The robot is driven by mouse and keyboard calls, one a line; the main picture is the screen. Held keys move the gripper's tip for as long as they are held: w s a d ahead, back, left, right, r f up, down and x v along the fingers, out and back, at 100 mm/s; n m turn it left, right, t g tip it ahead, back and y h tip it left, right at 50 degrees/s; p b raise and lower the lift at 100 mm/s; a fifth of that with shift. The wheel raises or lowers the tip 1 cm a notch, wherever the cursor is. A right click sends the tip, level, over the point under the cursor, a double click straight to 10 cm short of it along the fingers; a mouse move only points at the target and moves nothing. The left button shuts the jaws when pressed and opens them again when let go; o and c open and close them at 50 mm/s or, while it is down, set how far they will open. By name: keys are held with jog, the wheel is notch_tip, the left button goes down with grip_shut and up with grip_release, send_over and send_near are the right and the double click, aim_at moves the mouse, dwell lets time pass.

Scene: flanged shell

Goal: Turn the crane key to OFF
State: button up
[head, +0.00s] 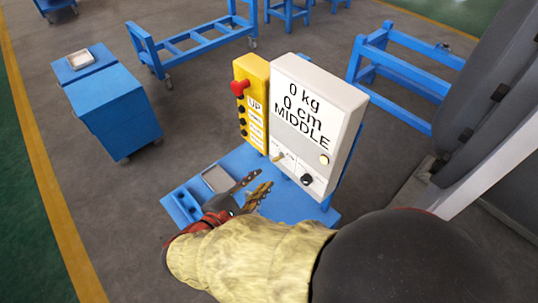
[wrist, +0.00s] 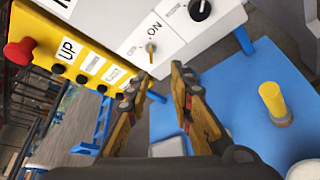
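The crane key (head: 278,157) is a small brass piece on the lower front of the white control box (head: 318,100). In the wrist view the key (wrist: 151,49) stands out from the panel, beside the word ON; I cannot read an OFF label. My gripper (head: 264,179) is just below and in front of the panel. In the wrist view my gripper (wrist: 162,72) is open, with an empty gap between its fingertips. The key lies just beyond the fingertips, a little to the left of the gap's middle, and appears apart from them.
A black knob (wrist: 200,9) is beside the key. The yellow button box (head: 251,100) with a red stop button (head: 239,88) adjoins the white box. A blue table (head: 295,205) is below, with a yellow cylinder (wrist: 271,97). Blue carts (head: 112,108) stand behind.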

aim_at(275, 161)
jog(key=shift+t, duration=0.3)
jog(key=x, duration=0.2)
jog(key=r+x, duration=0.1)
jog(key=x, duration=0.2)
jog(key=b+x, duration=0.1)
jog(key=x, duration=0.1)
jog(key=shift+w+d+r, duration=0.15)
jog(key=shift+w+d, duration=0.1)
jog(key=shift+w, duration=0.3)
jog(key=shift+c, duration=0.6)
jog(key=c, duration=0.4)
grip_shut()
